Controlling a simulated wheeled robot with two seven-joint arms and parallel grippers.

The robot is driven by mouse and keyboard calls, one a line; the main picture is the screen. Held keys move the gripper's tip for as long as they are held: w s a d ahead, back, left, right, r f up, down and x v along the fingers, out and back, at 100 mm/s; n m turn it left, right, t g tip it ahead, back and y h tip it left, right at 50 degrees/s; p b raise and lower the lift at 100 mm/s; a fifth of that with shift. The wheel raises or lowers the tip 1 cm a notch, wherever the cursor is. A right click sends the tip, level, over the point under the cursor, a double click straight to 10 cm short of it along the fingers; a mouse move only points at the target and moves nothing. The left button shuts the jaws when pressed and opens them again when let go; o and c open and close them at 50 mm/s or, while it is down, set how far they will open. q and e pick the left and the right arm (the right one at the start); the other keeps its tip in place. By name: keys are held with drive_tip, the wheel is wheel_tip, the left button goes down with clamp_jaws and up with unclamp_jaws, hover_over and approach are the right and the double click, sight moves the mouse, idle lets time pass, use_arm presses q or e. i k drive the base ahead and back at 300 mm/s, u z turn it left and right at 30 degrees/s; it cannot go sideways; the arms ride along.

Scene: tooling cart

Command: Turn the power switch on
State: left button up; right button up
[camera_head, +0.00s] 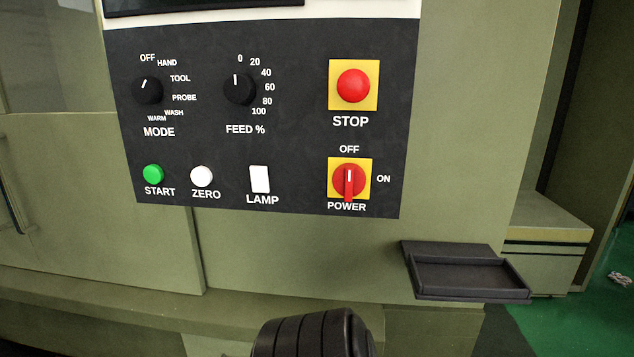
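The power switch (349,181) is a red rotary knob on a yellow square plate, at the lower right of the black control panel (300,130). Its handle stands vertical, with a white mark on its upper part in line with the OFF label above. The ON label is to the right of the plate, and POWER is printed below. Nothing touches the switch. Neither of my grippers shows in the head view.
A red STOP button (353,86) sits above the switch. MODE (147,91) and FEED (239,90) knobs, a green START button (153,174), a white ZERO button (202,176) and a LAMP rocker (260,179) are to the left. A black tray (473,294) juts out below right.

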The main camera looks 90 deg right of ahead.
sight(349, 180)
drive_tip(key=k, duration=0.9)
drive_tip(key=z, duration=1.85)
